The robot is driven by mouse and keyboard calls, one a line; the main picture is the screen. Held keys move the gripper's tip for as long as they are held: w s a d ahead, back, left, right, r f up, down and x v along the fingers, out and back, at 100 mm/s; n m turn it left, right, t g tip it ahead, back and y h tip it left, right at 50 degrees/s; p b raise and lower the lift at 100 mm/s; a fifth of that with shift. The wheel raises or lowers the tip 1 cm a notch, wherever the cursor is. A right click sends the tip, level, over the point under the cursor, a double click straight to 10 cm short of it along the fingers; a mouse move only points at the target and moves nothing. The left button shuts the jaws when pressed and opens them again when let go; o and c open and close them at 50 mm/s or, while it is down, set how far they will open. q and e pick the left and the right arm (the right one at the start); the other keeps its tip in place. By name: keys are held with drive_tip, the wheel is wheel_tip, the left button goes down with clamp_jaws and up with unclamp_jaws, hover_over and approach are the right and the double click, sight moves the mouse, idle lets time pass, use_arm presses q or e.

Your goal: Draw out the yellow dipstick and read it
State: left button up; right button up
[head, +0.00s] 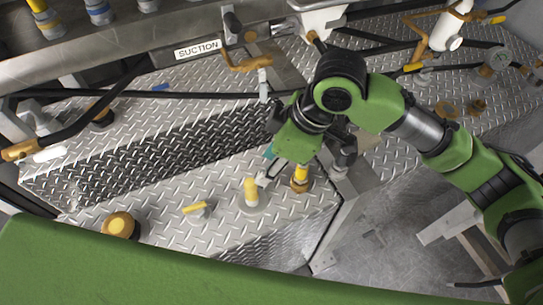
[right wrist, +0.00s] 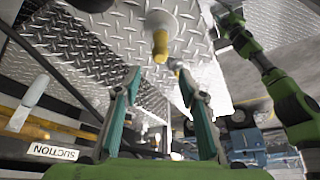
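A yellow cylindrical handle (head: 251,188) stands upright from a pale round base on the tread-plate deck. I take it for the dipstick; it also shows in the right wrist view (right wrist: 160,46). My right gripper (head: 268,178) is beside it in the head view. In the right wrist view the same gripper (right wrist: 157,77) has its two teal-backed fingers spread, with nothing between the tips. The handle lies beyond the tips, apart from them. A green arm of mine (right wrist: 275,75) shows at the right of the wrist view; whether its gripper is open is too small to tell.
A yellow-topped brown fitting (head: 300,178) stands close on the right. A yellow T-handle (head: 195,207) and a round yellow cap (head: 118,225) are to the left. Black hoses, an orange-handled valve (head: 245,62) and the SUCTION sign (head: 198,49) lie behind.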

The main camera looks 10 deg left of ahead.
sight(253, 182)
drive_tip(key=p+x, duration=0.1)
drive_tip(key=x, duration=1.1)
drive_tip(key=shift+a+p, duration=0.1)
drive_tip(key=shift+p, duration=0.3)
